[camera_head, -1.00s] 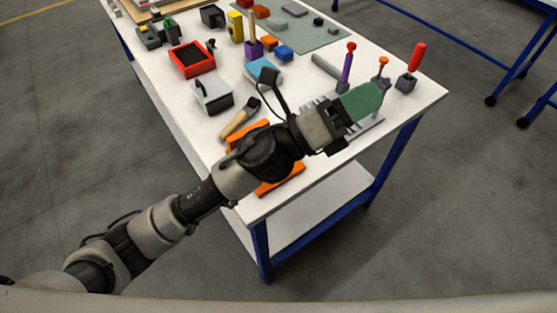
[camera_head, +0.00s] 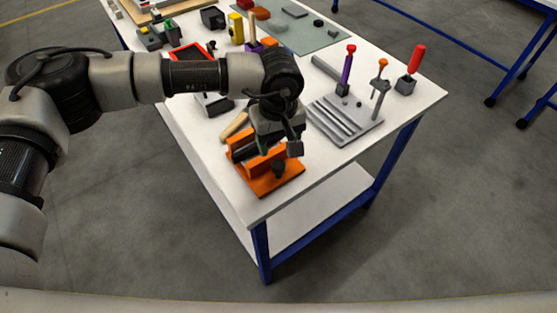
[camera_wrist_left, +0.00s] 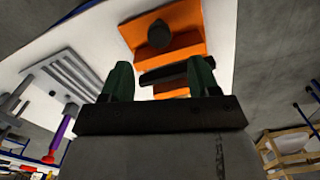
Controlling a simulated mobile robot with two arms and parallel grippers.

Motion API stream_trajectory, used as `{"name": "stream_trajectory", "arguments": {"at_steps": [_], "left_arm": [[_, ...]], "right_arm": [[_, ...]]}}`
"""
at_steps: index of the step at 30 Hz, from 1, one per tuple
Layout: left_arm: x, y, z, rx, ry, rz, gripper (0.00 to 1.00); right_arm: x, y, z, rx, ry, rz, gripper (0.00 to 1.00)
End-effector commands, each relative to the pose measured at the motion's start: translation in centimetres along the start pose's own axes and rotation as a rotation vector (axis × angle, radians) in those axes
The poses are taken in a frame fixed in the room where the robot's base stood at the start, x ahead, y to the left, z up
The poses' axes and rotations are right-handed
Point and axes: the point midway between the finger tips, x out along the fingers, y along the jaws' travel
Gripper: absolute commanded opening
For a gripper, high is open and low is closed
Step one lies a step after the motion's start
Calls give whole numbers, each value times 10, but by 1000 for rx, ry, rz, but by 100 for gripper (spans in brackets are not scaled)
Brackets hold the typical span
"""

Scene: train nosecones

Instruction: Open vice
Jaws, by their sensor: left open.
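The orange vice (camera_head: 279,183) sits at the near corner of the white table (camera_head: 330,165), partly hidden under my left gripper (camera_head: 270,146) in the head view. The gripper points down over the vice's upper part. In the left wrist view the vice (camera_wrist_left: 185,22) is ahead, with a round dark knob (camera_wrist_left: 160,34) on its orange face and a dark bar (camera_wrist_left: 165,73) across it. The two green fingers of the left gripper (camera_wrist_left: 160,78) stand wide apart on either side of the bar, with nothing clamped. Whether they touch the vice I cannot tell. My right gripper is out of view.
A grey grooved plate (camera_head: 345,122) lies to the right of the vice. Purple (camera_head: 347,66), orange-topped (camera_head: 380,80) and red-handled (camera_head: 413,65) tools stand beyond it. A wooden handle (camera_head: 235,126) lies close behind the vice. The table's front edge is near.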

Motion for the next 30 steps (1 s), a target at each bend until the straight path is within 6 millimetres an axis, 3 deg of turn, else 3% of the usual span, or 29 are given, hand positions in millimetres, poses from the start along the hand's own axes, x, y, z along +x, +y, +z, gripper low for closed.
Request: {"name": "stream_trajectory", "arguments": {"at_steps": [6, 12, 24, 25, 30], "left_arm": [[42, 0, 1, -3, -5, -1, 61], [69, 1, 1, -2, -4, 1, 61], [80, 1, 1, -2, -2, 3, 61], [80, 1, 1, -2, -2, 3, 60], [80, 1, 1, -2, -2, 3, 33]], "right_arm": [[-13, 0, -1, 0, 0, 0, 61], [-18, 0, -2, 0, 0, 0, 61], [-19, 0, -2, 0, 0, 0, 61], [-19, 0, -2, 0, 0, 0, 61], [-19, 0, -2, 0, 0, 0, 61]]}}
